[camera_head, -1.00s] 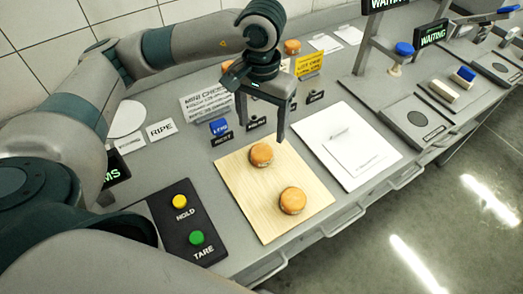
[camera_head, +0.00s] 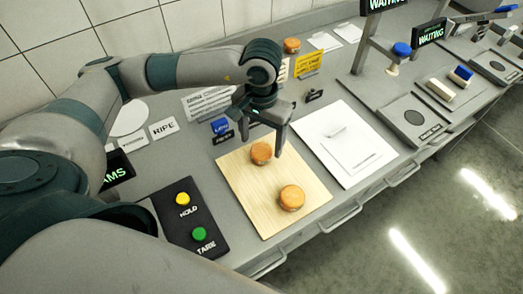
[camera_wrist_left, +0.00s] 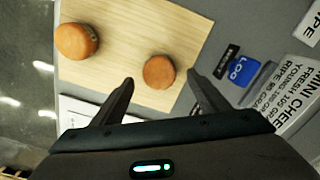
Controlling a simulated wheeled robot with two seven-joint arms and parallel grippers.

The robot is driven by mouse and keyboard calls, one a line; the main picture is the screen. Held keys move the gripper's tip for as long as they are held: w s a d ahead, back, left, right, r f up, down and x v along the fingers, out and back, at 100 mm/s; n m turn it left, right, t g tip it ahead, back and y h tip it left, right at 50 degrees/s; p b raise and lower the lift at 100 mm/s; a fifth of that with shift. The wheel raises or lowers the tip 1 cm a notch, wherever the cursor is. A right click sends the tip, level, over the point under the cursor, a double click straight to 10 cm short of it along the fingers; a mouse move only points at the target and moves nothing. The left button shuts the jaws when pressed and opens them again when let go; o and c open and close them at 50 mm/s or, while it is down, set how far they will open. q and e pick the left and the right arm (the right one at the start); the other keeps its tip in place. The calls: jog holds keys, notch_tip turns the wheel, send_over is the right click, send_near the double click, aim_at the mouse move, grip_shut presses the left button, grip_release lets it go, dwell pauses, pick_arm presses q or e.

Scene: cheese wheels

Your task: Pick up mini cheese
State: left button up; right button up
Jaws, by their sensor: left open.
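Two small orange-brown cheese wheels rest on a light wooden board (camera_head: 238,185). The back cheese (camera_head: 261,153) is nearer my left gripper (camera_head: 261,147). The front cheese (camera_head: 292,197) sits closer to the board's front edge. In the left wrist view, the back cheese (camera_wrist_left: 159,72) lies just ahead of and between the open fingertips (camera_wrist_left: 160,78); the other cheese (camera_wrist_left: 76,41) is at upper left. My left gripper is open and empty, above the board's back part. I cannot tell whether a finger touches the back cheese. My right gripper is not in view.
A panel with yellow and green buttons (camera_head: 190,222) lies left of the board. A white sheet (camera_head: 343,145) lies to its right. A blue block (camera_head: 220,125) and a sign (camera_head: 207,103) stand behind it. Another round cheese (camera_head: 291,46) is at the back.

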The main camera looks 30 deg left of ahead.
aim_at(261, 150)
pick_arm(q)
jog(key=shift+s+f+p, duration=0.15)
jog(key=shift+f+p, duration=0.2)
notch_tip(261, 150, down, 2)
jog(key=shift+p, duration=0.5)
jog(key=shift+f, duration=0.7)
jog(key=shift+c, duration=0.6)
jog(key=c, duration=1.1)
